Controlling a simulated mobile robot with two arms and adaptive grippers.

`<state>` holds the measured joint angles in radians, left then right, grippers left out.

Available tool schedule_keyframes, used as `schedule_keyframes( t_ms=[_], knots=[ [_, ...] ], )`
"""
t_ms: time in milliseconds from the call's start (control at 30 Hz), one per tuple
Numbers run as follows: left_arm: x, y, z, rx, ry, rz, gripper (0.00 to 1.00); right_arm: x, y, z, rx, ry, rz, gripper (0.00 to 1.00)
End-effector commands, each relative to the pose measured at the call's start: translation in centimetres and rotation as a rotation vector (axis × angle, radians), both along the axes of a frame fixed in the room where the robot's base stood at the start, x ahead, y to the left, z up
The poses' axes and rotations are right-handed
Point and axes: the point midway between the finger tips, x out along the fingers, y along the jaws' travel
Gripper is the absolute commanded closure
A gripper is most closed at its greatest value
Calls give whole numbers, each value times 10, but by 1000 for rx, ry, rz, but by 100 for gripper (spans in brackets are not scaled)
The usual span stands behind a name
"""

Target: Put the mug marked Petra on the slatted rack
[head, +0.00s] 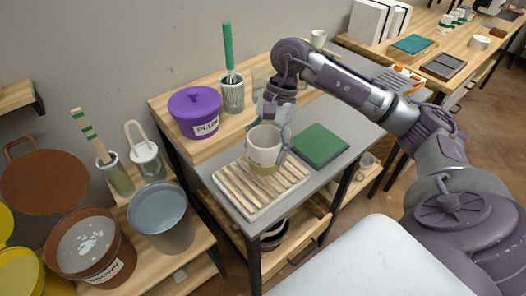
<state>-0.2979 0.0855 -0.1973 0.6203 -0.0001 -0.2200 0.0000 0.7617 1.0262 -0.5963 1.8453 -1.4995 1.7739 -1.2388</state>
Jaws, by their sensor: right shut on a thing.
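My right gripper (277,108) reaches over the table and is shut on a cream mug (263,149) with a tan lower band. The mug is upright over the slatted rack (245,198), near its upper right part. I cannot tell whether its base touches the slats. There is dark marking on the mug's side, too small to read. The rack is pale wood and lies on the grey table top; no other thing shows on it. My left gripper is not in view.
A purple lidded pot (195,112) and a holder (232,94) with a green-handled tool stand behind the rack. A green mat (319,146) lies to its right. Buckets, one grey (160,215) and one brown (91,246), stand at the lower left.

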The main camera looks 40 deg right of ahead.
Motion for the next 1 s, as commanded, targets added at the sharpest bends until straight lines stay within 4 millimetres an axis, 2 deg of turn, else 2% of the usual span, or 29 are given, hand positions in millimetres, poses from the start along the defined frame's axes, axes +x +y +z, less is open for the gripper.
schedule_keyframes(
  t_ms=[100,200,333,567,933,967,1000],
  knots=[
    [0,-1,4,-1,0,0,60,16,-3,-8,2,0,0,84],
    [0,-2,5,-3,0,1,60,21,-4,-13,1,0,1,84],
    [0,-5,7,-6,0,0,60,22,-5,-22,0,1,0,84],
    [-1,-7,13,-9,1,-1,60,21,-4,-52,1,1,1,84],
    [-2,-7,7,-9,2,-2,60,22,-5,-58,0,-3,1,84],
    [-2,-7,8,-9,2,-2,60,22,-5,-57,0,-2,1,19],
    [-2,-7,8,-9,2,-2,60,22,-5,-56,-1,-1,2,13]
  ],
)
